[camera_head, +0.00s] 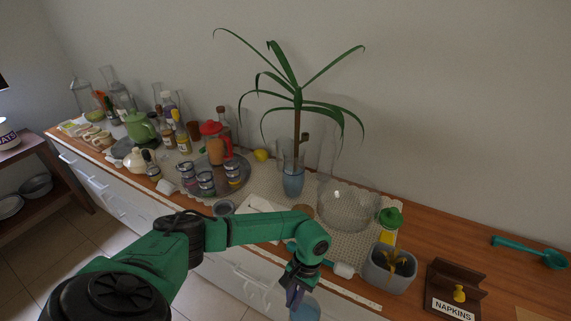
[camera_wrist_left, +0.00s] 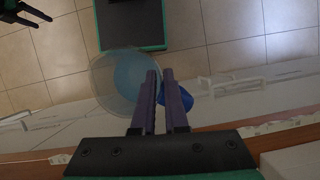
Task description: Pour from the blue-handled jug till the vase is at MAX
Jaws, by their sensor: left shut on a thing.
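My left gripper (camera_head: 294,296) is shut on the blue handle (camera_wrist_left: 178,100) of the jug (camera_head: 305,309), low in front of the counter. In the left wrist view the clear jug (camera_wrist_left: 104,88) holds blue liquid and hangs over the floor, its handle between the fingers. A bluish vase (camera_head: 292,184) with a tall green plant stands on the counter's lace cloth, beyond my left arm. Its MAX mark and level are too small to read. My right gripper (camera_wrist_left: 25,14) shows at the top left of the left wrist view, fingers apart and empty.
A clear glass bowl (camera_head: 347,207) stands right of the vase, with a green-topped shaker (camera_head: 389,220) and a grey container (camera_head: 388,270) nearby. A tray (camera_head: 216,181) with a red-lidded pitcher and tins is left. A napkin holder (camera_head: 455,290) stands right.

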